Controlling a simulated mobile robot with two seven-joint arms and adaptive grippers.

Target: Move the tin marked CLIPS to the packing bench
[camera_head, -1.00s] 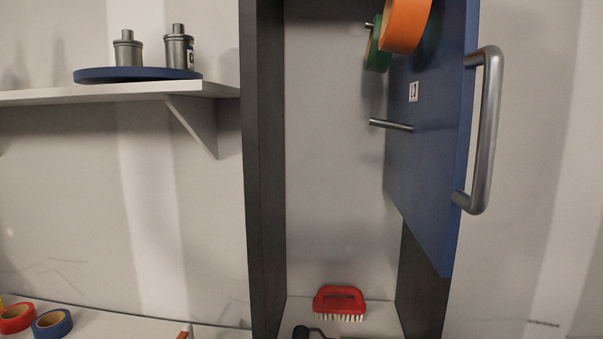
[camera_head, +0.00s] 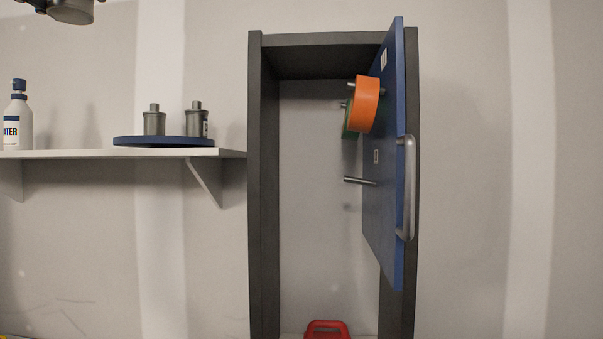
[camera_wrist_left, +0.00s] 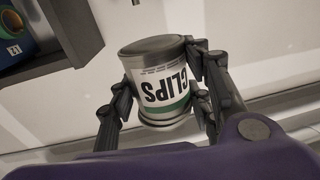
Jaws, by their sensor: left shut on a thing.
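The tin marked CLIPS (camera_wrist_left: 153,58) is in the middle of the left wrist view. It is a grey tin with a white and green label, and the lettering appears upside down. My left gripper (camera_wrist_left: 162,88) is shut on it, with a finger against each side. I cannot make out the packing bench in either current view. My right gripper is in neither view.
A dark cabinet (camera_head: 264,200) stands with its blue door (camera_head: 385,215) open, an orange tape roll (camera_head: 364,104) on a door peg. A red brush (camera_head: 328,330) is at its bottom. Left, a wall shelf (camera_head: 60,154) holds a bottle (camera_head: 18,125) and a blue turntable (camera_head: 130,141) with two grey canisters.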

